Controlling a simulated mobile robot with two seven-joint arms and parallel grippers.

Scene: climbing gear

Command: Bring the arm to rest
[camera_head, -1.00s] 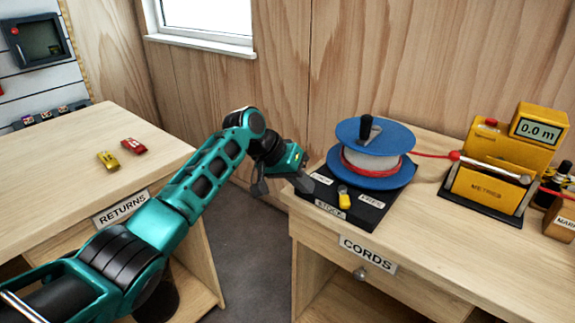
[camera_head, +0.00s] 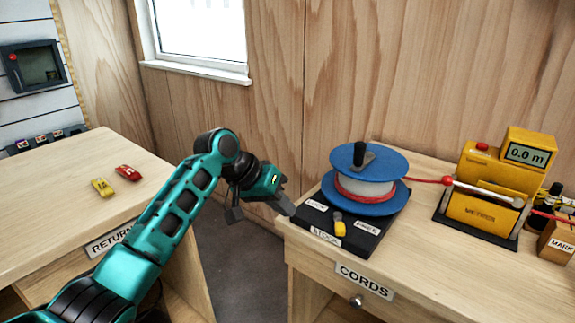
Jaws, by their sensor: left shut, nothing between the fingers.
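My left arm comes in from the lower left, and its teal and black gripper (camera_head: 260,207) hangs over the gap between the two benches. The gripper is shut and empty. It is just left of the front left corner of the cords bench (camera_head: 420,262), apart from the reel stand. My right gripper is not in view.
A blue reel (camera_head: 369,160) with red cord stands on a black base (camera_head: 363,238). The cord runs to a yellow meter (camera_head: 484,212) reading 0.0 m. The returns bench (camera_head: 60,222) holds a yellow (camera_head: 103,187) and a red item (camera_head: 128,173).

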